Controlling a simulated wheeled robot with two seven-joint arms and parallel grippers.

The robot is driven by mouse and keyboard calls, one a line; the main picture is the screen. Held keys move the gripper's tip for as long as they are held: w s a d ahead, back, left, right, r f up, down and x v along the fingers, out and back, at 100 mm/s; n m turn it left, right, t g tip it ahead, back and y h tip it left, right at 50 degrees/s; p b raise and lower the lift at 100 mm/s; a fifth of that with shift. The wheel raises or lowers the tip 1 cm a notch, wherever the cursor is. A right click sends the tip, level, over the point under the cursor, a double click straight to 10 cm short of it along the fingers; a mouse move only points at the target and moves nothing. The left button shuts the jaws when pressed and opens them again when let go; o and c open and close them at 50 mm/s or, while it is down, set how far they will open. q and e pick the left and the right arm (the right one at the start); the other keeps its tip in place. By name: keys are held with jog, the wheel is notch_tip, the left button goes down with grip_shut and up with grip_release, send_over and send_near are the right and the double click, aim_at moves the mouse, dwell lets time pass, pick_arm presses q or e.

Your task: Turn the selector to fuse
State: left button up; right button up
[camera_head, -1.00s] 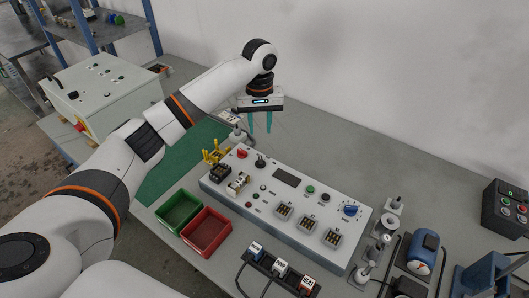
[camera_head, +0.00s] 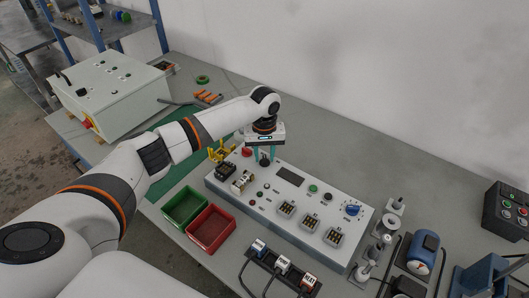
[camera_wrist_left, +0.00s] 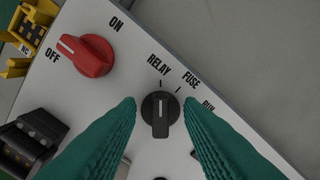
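The selector (camera_wrist_left: 161,113) is a black knob with a white line on the white panel. In the left wrist view its line points up toward the RELAY tick; the FUSE label (camera_wrist_left: 191,78) and its tick lie just to the right. Another label further right is partly hidden by a finger. My left gripper (camera_wrist_left: 161,104) has its teal fingers apart, one on each side of the knob, with gaps showing beside it. In the head view the left gripper (camera_head: 264,160) points down at the panel's back edge and mostly hides the selector. My right gripper is out of view.
A red ON/OFF knob (camera_wrist_left: 85,55) sits close left of the selector. The control panel (camera_head: 232,200) also carries several buttons, sockets and a blue dial (camera_head: 352,210). A green bin (camera_head: 184,206) and a red bin (camera_head: 211,228) stand in front. Yellow clips (camera_head: 222,152) stand behind left.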

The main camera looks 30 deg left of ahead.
pick_arm(q)
jog(key=shift+c, duration=0.4)
grip_shut()
